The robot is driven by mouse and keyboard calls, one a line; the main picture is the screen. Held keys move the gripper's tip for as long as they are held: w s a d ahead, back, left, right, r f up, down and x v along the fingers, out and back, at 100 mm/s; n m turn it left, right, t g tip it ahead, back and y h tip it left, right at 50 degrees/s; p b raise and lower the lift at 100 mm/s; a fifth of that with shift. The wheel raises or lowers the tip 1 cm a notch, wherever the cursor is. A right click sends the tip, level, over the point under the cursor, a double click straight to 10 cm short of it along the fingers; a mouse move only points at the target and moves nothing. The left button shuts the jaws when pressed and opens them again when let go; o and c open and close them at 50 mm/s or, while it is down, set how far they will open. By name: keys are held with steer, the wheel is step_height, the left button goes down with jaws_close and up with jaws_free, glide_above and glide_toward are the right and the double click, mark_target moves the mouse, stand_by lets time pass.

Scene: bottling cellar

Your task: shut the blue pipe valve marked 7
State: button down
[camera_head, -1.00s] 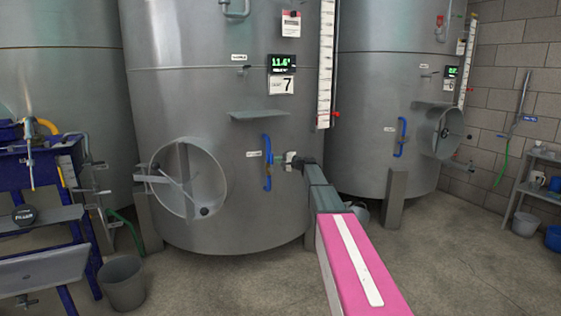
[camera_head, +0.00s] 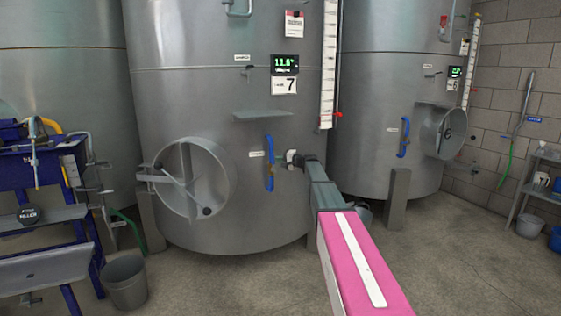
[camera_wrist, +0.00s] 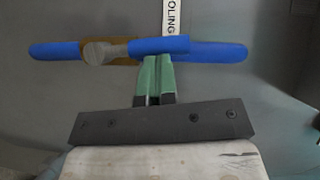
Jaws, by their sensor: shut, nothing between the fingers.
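The blue pipe valve (camera_head: 269,163) is on the front of the tank marked 7 (camera_head: 284,86). Its pipe runs upright in the head view. The wrist view shows the blue pipe (camera_wrist: 215,53) lying across the picture, with a brass body (camera_wrist: 70,50) and a blue lever (camera_wrist: 160,45) lying along the pipe. My gripper (camera_wrist: 155,62) is shut and empty, its green fingertips at the lever's lower edge in that view. I cannot tell whether they touch. In the head view my gripper (camera_head: 281,161) is just right of the valve.
A round hatch with a handle (camera_head: 190,180) juts out left of the valve. A small shelf (camera_head: 262,114) is above it. The right-hand tank has a similar blue pipe (camera_head: 404,137).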

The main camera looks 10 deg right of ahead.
steer(key=a+n+h, duration=0.1)
steer(key=n, duration=0.1)
steer(key=s+a+n+h, duration=0.1)
steer(key=a+n+h, duration=0.1)
steer(key=s+a+n+h, duration=0.1)
steer(key=a+h, duration=0.1)
steer(key=shift+a+f+n+g, duration=0.2)
steer(key=shift+f+n+g, duration=0.1)
steer(key=shift+n+g, duration=0.1)
steer(key=a+f+n+h, duration=0.3)
steer(key=h, duration=0.1)
steer(key=shift+s+f+n+t, duration=0.2)
steer(key=shift+s+n+t, duration=0.1)
steer(key=shift+s, duration=0.05)
steer(key=shift+f, duration=0.15)
stand_by(0.5)
